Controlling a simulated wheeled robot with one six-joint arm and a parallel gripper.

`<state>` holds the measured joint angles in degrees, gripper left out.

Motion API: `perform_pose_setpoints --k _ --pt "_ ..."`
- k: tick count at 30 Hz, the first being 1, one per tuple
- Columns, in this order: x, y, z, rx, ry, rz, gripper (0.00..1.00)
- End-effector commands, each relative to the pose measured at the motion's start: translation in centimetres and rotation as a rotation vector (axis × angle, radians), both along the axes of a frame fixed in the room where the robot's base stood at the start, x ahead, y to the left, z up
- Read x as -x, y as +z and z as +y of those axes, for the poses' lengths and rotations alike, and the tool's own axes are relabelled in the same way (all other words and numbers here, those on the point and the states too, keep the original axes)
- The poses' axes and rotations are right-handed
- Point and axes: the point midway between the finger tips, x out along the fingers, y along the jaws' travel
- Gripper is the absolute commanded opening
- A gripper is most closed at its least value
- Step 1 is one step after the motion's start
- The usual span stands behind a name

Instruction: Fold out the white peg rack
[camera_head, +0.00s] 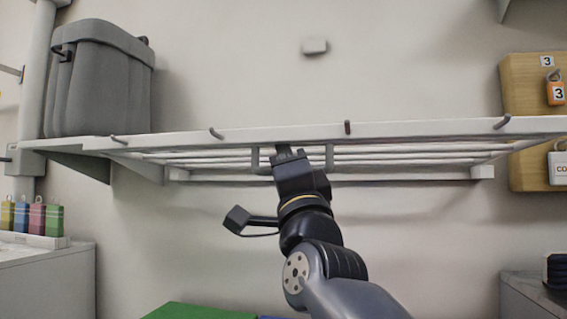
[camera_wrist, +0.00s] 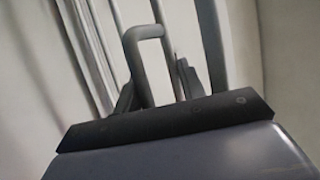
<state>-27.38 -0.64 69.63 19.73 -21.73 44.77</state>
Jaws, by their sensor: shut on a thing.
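The white peg rack (camera_head: 400,130) spans the head view, its front bar standing out from the wall and its slats seen from slightly below, so it looks about level. Several dark pegs stick up along the front bar. A grey looped handle (camera_head: 328,157) hangs under the front bar near the middle. My gripper (camera_head: 284,152) is at this handle from below, shut on it. In the wrist view the handle (camera_wrist: 148,36) rises between the two dark fingers of my gripper (camera_wrist: 158,90). The exact finger contact is partly hidden.
A grey bin (camera_head: 98,85) stands at the rack's left end, by a vertical pipe. Padlocks hang on a wooden board (camera_head: 525,85) at right. A cabinet with coloured blocks (camera_head: 35,218) is at lower left. A green surface (camera_head: 195,312) shows at the bottom.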

Motion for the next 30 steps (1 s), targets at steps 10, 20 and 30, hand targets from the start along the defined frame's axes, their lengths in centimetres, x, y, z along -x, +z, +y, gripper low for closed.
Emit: perform_pose_setpoints --k 10,20,30 --pt "-0.8 -2.2 0.1 0.020 0.005 -0.036 0.00" --pt "-0.8 -2.6 0.3 0.027 0.013 -0.050 0.00" --pt "-0.8 -2.7 0.3 0.027 0.013 -0.050 0.35"
